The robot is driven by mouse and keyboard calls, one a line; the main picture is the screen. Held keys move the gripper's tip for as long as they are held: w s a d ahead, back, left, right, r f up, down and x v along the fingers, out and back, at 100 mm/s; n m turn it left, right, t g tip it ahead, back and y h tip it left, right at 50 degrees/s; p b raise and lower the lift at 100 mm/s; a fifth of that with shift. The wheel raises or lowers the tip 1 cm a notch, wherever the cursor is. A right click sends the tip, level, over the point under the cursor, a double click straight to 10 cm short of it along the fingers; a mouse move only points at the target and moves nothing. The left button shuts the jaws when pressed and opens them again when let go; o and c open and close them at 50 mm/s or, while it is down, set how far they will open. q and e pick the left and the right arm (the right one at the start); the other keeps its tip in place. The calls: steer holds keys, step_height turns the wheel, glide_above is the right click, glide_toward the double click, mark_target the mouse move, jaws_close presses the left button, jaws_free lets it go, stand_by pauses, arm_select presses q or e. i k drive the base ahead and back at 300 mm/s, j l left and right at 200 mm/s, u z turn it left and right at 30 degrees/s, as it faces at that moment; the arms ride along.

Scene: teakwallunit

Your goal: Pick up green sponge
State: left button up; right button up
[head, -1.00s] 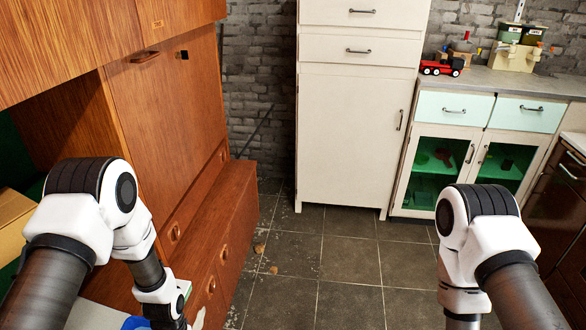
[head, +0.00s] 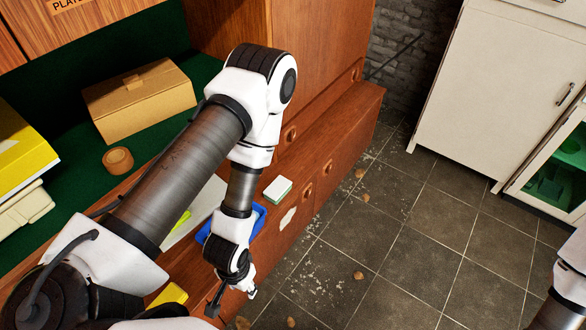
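A sponge (head: 278,190) with a white top and a green lower layer lies flat on the reddish-brown cabinet's ledge, beside the blue tray and right of my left forearm. My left gripper (head: 233,300) points down near the ledge's front edge, below and left of the sponge in the picture and apart from it. Its fingers look spread with nothing between them. My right arm shows only at the right edge; its gripper is out of view.
A blue tray (head: 258,221) is partly hidden behind my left arm. A yellow block (head: 170,294) lies near the gripper. A cardboard box (head: 140,100) and a brown tape roll (head: 118,160) sit on the green shelf. Tiled floor (head: 400,250) is open at right.

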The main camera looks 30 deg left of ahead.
mark_target(277, 189)
steer(key=i+l+u, duration=0.1)
steer(key=i+u, duration=0.15)
steer(key=u, duration=0.25)
steer(key=i+l+u, duration=0.2)
steer(key=u, duration=0.3)
steer(key=i+l+u, duration=0.25)
steer(key=u, duration=1.35)
